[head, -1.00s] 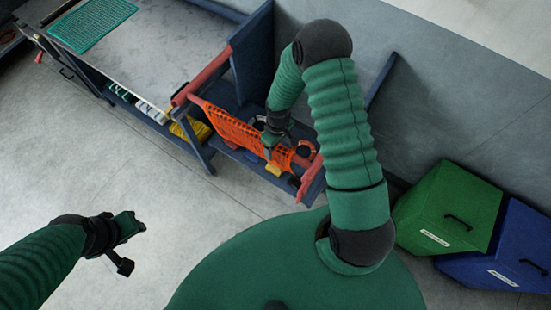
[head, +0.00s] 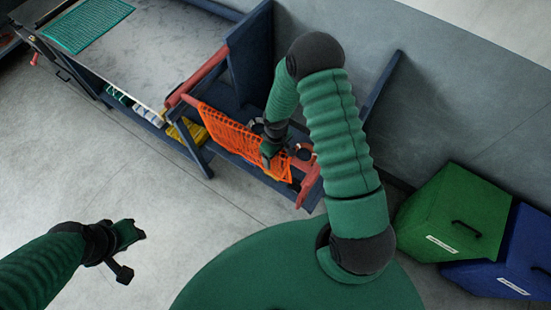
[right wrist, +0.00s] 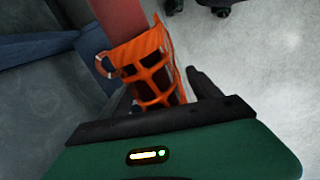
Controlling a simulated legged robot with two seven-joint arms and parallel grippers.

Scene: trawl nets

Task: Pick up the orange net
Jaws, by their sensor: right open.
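The orange net (head: 228,133) hangs along the front of the blue rack, draped from a red rail, in the head view. In the right wrist view its end (right wrist: 150,72) is an open orange mesh beside a red bar, lying between my fingers. My right gripper (head: 268,161) is at the net's right part in the head view. Its jaws are open (right wrist: 163,92), with a dark finger on either side of the mesh. My left gripper (head: 132,233) is over bare floor at the lower left, away from the net; its jaw state is unclear.
The red rail (head: 198,78) and blue rack panel (head: 250,55) stand close behind the net. A grey-topped table (head: 150,45) carries a green mesh (head: 88,24). Yellow material (head: 190,131) lies beneath. Green (head: 452,212) and blue (head: 505,255) bins stand right. The floor left is clear.

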